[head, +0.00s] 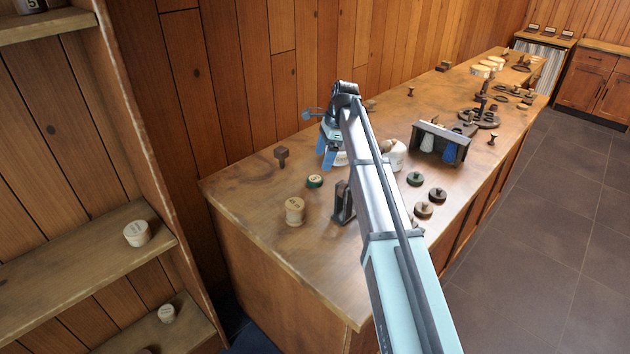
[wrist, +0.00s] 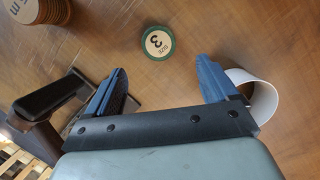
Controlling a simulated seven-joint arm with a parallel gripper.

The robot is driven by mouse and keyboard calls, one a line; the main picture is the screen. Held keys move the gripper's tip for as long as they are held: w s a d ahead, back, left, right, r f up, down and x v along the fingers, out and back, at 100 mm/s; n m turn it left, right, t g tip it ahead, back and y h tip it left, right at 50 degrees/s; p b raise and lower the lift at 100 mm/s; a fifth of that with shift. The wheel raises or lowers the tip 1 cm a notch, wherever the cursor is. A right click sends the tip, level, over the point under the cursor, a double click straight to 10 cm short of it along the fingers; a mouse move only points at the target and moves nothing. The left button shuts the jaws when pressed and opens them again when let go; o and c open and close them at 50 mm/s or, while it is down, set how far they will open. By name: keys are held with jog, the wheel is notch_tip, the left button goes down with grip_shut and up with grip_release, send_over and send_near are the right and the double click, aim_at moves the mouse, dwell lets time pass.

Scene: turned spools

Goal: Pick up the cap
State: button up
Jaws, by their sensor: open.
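My gripper (head: 328,158) hangs over the near part of the workbench, its blue fingers apart with nothing between them. In the wrist view, my gripper (wrist: 162,66) has a small round piece with a green rim and a pale top marked 3 (wrist: 158,43) just beyond its fingertips. The green-rimmed piece (head: 315,181) also shows in the head view, standing on the bench. A white hollow round piece (wrist: 262,98) lies beside and partly behind the right finger. I cannot tell for certain which piece is the cap.
A pale spool (head: 294,211) and a dark stand (head: 343,203) are close by on the bench (head: 260,215). A dark holder with white and blue spools (head: 440,142) and several small dark pieces are to the right. A wooden shelf (head: 85,265) stands at left.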

aim_at(315, 178)
jog(key=shift+x, duration=3.95)
jog(key=shift+s+a+r, duration=0.1)
jog(key=shift+s+a, duration=0.05)
jog(key=c, duration=1.1)
